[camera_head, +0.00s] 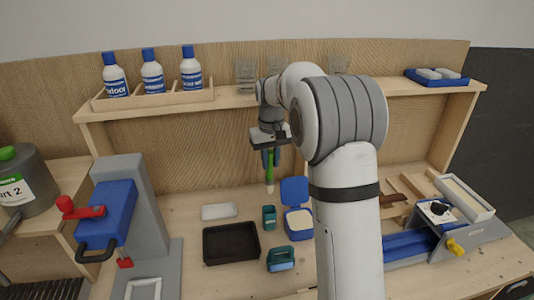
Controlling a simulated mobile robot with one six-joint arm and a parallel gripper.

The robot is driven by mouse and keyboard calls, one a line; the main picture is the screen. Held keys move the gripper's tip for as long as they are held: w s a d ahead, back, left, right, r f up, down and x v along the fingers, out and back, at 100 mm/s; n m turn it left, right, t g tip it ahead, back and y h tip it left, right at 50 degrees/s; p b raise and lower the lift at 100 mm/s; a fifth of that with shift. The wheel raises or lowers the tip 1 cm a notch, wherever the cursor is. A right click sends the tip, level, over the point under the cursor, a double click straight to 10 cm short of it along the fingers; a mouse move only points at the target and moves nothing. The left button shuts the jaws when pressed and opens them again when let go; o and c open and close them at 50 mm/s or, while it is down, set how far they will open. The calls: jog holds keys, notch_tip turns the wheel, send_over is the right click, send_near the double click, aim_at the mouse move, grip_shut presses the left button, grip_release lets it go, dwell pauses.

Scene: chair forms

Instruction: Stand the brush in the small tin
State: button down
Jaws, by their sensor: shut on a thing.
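My gripper (270,156) points down in front of the back panel, below the shelf. It is shut on the brush (269,172), which has a green handle and a pale lower end. The brush hangs nearly upright with its pale end down, above the bench. A small teal tin (269,217) stands on the bench, lower in the picture than the brush's end and apart from it. I take this as the small tin. The inside of the tin is too small to make out.
A blue-lidded box (298,224) stands open right of the tin. A teal container (281,259) and a black tray (231,244) are nearer. A white block (219,211) lies left. A blue press (107,215) stands far left. Bottles (152,72) line the shelf.

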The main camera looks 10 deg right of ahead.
jog(key=shift+s+f, duration=0.1)
jog(key=shift+f, duration=0.15)
jog(key=b, duration=0.5)
send_over(270, 192)
notch_tip(270, 192, down, 6)
jog(key=shift+r, duration=0.1)
jog(key=shift+f+b, duration=1.7)
jog(key=shift+f, duration=1.4)
jog(key=c, duration=1.2)
grip_release()
jog(key=shift+r, duration=0.1)
notch_tip(270, 192, up, 8)
jog(key=shift+f+b, duration=0.2)
jog(key=shift+b, duration=0.1)
